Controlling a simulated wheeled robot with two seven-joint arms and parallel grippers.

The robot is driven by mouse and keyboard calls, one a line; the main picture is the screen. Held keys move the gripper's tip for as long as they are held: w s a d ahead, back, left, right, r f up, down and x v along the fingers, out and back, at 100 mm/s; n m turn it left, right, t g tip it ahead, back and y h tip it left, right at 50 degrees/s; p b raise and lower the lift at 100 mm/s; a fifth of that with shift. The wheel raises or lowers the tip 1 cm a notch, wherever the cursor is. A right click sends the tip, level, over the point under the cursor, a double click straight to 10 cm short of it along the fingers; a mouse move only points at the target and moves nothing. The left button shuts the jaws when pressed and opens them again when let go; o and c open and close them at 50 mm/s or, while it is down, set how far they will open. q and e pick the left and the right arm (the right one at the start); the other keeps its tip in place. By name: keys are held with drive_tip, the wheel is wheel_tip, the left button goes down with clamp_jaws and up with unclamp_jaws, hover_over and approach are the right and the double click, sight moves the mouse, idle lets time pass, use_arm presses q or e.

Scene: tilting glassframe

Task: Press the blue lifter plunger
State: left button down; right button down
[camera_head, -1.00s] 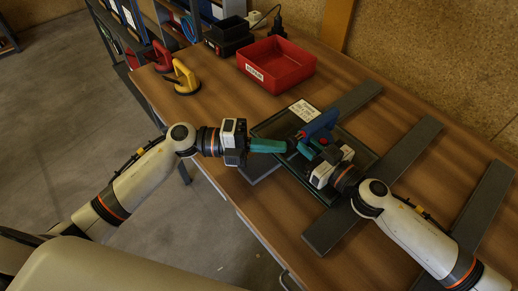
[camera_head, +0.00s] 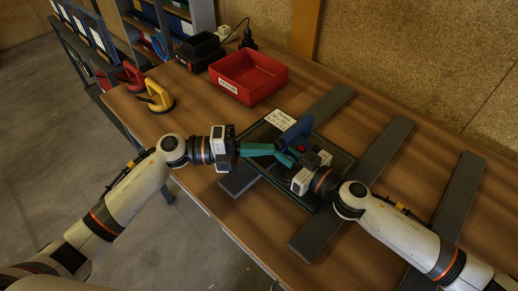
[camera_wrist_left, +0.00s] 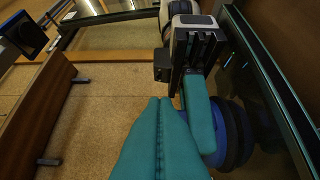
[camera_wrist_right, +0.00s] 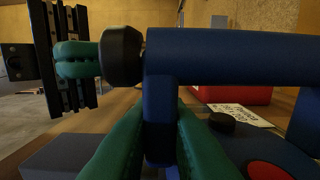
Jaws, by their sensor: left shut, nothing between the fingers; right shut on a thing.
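The blue lifter (camera_head: 297,129) stands on the dark-framed glass pane (camera_head: 322,190), with a red button-like part (camera_head: 302,149) beside its handle. The right wrist view shows its blue handle bar (camera_wrist_right: 235,55) and a black round plunger knob (camera_wrist_right: 122,54) at the bar's left end. My right gripper (camera_wrist_right: 160,145) is shut on the blue upright (camera_wrist_right: 160,100) below the bar. My left gripper (camera_head: 274,149) is shut and empty, its green fingertips (camera_wrist_right: 80,60) right at the knob; I cannot tell whether they touch. In the left wrist view, the left fingertips (camera_wrist_left: 160,103) sit beside the right gripper's finger (camera_wrist_left: 200,115).
A red bin (camera_head: 248,78) and black boxes (camera_head: 200,50) are at the back. Yellow (camera_head: 155,97) and red (camera_head: 130,75) lifters lie near the table's left edge. Grey bars (camera_head: 385,150) lie under and right of the pane. A white label (camera_head: 280,119) is on the glass.

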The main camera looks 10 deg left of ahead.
drive_tip(key=shift+s+a, duration=0.15)
drive_tip(key=shift+f, duration=0.1)
use_arm(q)
drive_tip(key=s+a, duration=0.5)
drive_tip(key=a, duration=0.7)
drive_tip(key=shift+s, duration=0.2)
drive_tip(key=shift+s+a, duration=0.4)
drive_tip(key=shift+s, duration=0.2)
drive_tip(key=shift+s+a, duration=0.4)
drive_tip(key=shift+s, duration=0.2)
drive_tip(key=shift+d, duration=0.1)
